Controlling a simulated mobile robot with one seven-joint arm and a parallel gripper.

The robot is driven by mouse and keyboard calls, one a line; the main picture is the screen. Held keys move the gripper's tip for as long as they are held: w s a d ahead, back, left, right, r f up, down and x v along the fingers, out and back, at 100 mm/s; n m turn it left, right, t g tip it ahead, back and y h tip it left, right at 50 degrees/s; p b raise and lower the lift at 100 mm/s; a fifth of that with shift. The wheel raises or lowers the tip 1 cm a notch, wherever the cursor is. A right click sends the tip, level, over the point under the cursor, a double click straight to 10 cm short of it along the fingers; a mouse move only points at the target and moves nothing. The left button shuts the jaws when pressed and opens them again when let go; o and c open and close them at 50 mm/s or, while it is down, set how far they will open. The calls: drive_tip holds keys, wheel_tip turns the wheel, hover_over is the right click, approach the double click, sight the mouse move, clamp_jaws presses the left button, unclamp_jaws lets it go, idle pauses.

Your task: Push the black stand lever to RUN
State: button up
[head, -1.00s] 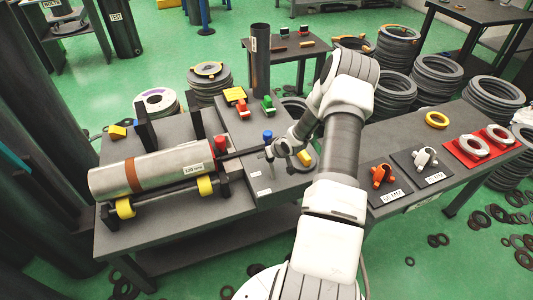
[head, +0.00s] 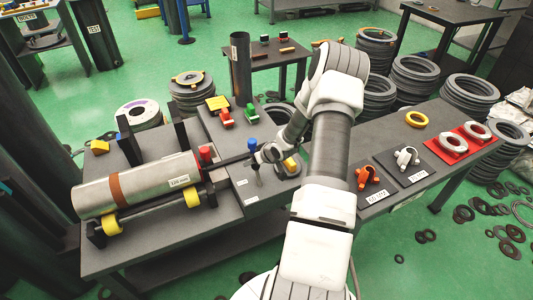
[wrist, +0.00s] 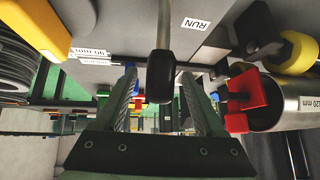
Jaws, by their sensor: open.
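The black stand lever (wrist: 161,75) shows in the wrist view as a black knob on a thin metal rod. My gripper (wrist: 158,82) is open, with one finger on each side of the knob in the picture. I cannot tell whether either finger touches it. A white RUN label (wrist: 196,24) lies on the grey stand surface, to the right of the rod. In the head view my gripper (head: 266,156) is over the right part of the stand (head: 225,190), and my arm partly hides that area.
A metal cylinder (head: 137,188) marked 120 mm lies on rollers at the left; it also shows in the wrist view (wrist: 285,106). A red part (wrist: 246,90) is right of my gripper. Blue (head: 252,145), green (head: 250,111) and red (head: 226,118) parts stand nearby.

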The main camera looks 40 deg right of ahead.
drive_tip(key=p+v, duration=0.3)
drive_tip(key=v, duration=1)
drive_tip(key=shift+r, duration=0.15)
